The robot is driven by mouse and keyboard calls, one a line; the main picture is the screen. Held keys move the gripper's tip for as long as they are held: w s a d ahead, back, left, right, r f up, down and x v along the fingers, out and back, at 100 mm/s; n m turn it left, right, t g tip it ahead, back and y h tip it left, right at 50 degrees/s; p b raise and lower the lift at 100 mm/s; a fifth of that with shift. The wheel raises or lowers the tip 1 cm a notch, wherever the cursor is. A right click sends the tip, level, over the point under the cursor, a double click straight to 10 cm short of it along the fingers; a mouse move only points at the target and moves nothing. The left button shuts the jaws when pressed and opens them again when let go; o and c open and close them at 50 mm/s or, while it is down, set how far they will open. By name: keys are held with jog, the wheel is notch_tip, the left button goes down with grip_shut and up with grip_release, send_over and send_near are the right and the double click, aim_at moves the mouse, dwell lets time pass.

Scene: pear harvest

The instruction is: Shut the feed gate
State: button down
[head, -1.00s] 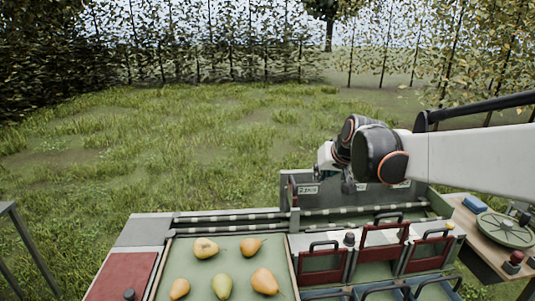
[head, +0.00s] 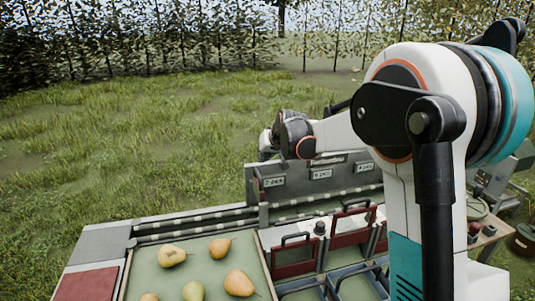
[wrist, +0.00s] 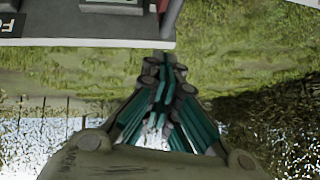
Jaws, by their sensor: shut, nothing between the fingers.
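No part is plainly marked as the feed gate. In the head view my wrist is above the left end of the panel, and the fingers are hidden.
The sign panel (head: 320,172) carries several labels. Red flaps with dark handles (head: 350,228) stand before it, the middle one higher than the left. A green tray (head: 210,260) holds several pears. My arm hides much of the right side. Grass lies behind.

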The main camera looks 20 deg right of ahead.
aim_at(262, 184)
jog(key=shift+a+f+b, duration=0.2)
jog(key=shift+f+b, duration=0.1)
jog(key=shift+f, duration=0.75)
jog(key=shift+a+f+b, duration=0.15)
jog(key=shift+f+b, duration=0.15)
jog(key=shift+f, duration=0.7)
notch_tip(262, 184, down, 8)
jog(key=b, duration=0.3)
jog(key=shift+r, duration=0.1)
jog(key=shift+s+f, duration=0.1)
jog(key=shift+f, duration=0.1)
